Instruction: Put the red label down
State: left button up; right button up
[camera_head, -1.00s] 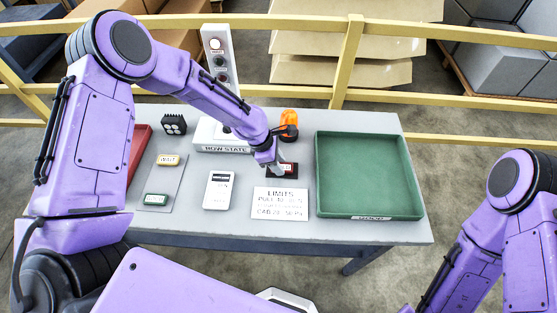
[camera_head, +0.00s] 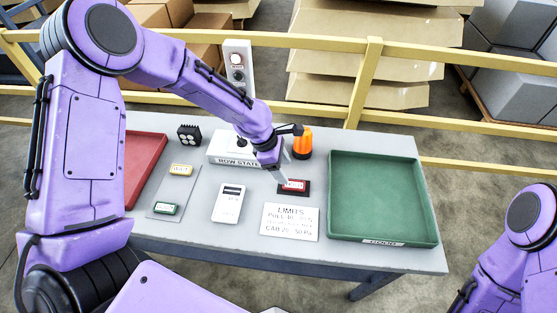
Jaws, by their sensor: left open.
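The red label (camera_head: 294,186) lies flat on a small dark pad (camera_head: 305,193) on the grey table, in front of the row state box (camera_head: 227,162). My left gripper (camera_head: 281,168) is open, just behind and to the left of the label. It looks clear of the label, with nothing visible between its fingers. My right arm shows at the lower right, but its gripper is out of view.
A green tray (camera_head: 433,238) stands to the right and a red tray (camera_head: 147,140) to the left. An orange beacon (camera_head: 302,143) stands behind the pad. A limits card (camera_head: 290,222) lies in front.

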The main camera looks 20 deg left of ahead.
pick_arm(q)
jog(key=v, duration=0.5)
jog(key=shift+r, duration=0.25)
dwell(1.7)
